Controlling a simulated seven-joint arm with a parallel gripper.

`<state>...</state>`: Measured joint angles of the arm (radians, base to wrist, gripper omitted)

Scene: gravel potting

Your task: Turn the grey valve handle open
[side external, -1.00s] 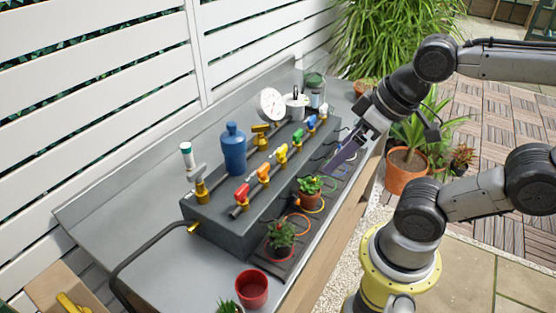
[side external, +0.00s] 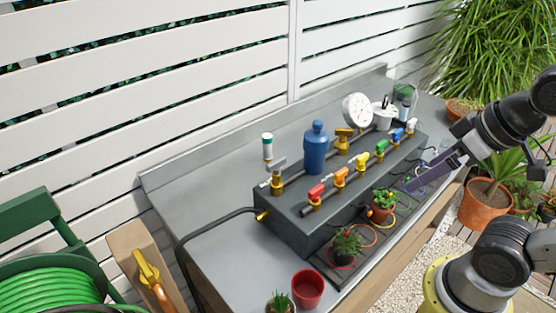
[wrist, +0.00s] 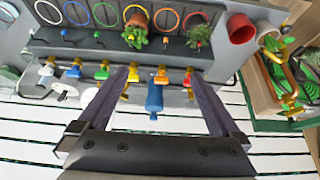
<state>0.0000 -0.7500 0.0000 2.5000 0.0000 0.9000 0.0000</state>
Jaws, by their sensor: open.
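The grey valve handle (side external: 279,163) sits on a brass valve body (side external: 277,186) at the left end of the dark manifold block (side external: 310,228) in the side view. The handle looks slanted; its exact angle is hard to tell. My gripper (side external: 432,176) is over the right front part of the bench, well away from the grey handle. In the wrist view my gripper (wrist: 160,72) is open, its two dark fingers wide apart with nothing between them held. The grey handle is not clearly made out there.
Red (side external: 316,191), orange (side external: 340,172) and other coloured valves line the block. A blue bottle (side external: 316,150) and a round gauge (side external: 357,109) stand behind them. Small potted plants (side external: 382,205) and a red pot (side external: 308,288) stand at the front. The bench's left part is mostly clear.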

